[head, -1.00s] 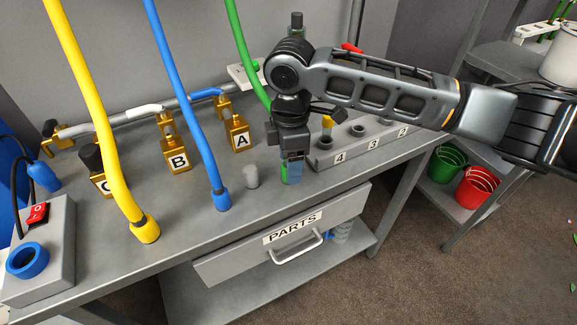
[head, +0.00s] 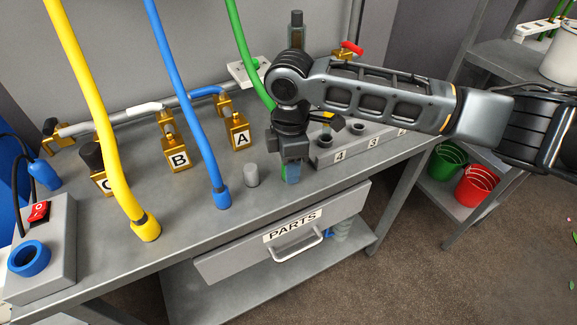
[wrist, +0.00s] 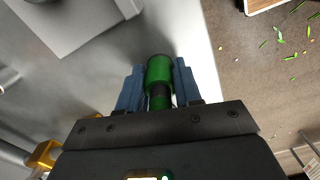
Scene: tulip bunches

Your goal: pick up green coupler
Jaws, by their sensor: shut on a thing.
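The green coupler (wrist: 159,73) is a short green cylinder with a dark band below it. In the wrist view it sits between the two blue fingers of my gripper (wrist: 159,84), which is shut on it. In the head view my gripper (head: 291,174) points down at the bench's front part, just above the PARTS drawer, and mostly hides the coupler. The green hose (head: 248,55) comes down from above and passes behind my arm, so its lower end is hidden there.
A grey peg (head: 251,175) stands just left of my gripper. A numbered grey block (head: 345,154) is close on the right. The blue hose (head: 187,100) and yellow hose (head: 88,110) hang left. Brass blocks, such as block A (head: 238,134), stand behind.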

